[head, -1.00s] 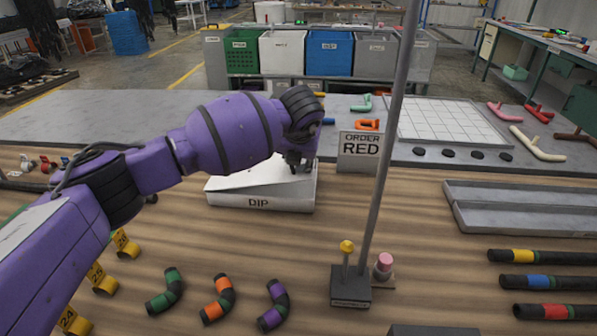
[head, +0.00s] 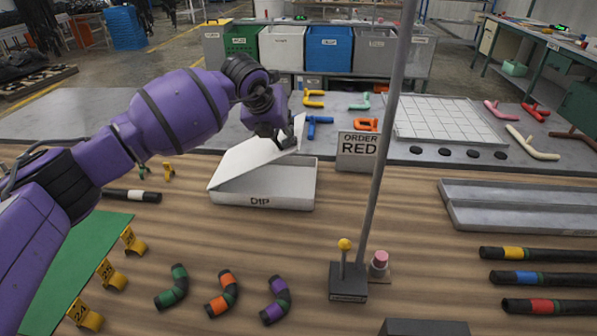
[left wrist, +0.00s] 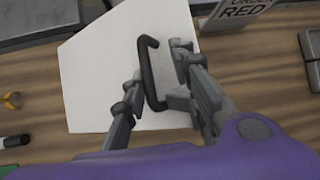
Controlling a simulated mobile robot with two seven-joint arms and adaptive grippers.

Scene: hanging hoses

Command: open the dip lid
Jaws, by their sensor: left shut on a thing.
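The white dip box (head: 262,199), marked DIP, stands on the wooden table left of the ORDER RED sign. Its white lid (head: 249,158) is tilted up, with the right side raised and the left side low at the box. My left gripper (head: 287,138) is at the raised right side of the lid. In the left wrist view the lid (left wrist: 105,62) fills the middle, and my left gripper (left wrist: 152,100) is shut on its dark handle (left wrist: 147,72). My right gripper is not in view.
The ORDER RED sign (head: 357,150) stands close to the right of the box. A thin grey pole (head: 384,150) rises by a yellow-knobbed lever (head: 345,246). Several curved hose pieces (head: 222,293) lie in front. A grey tray (head: 520,208) is at right.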

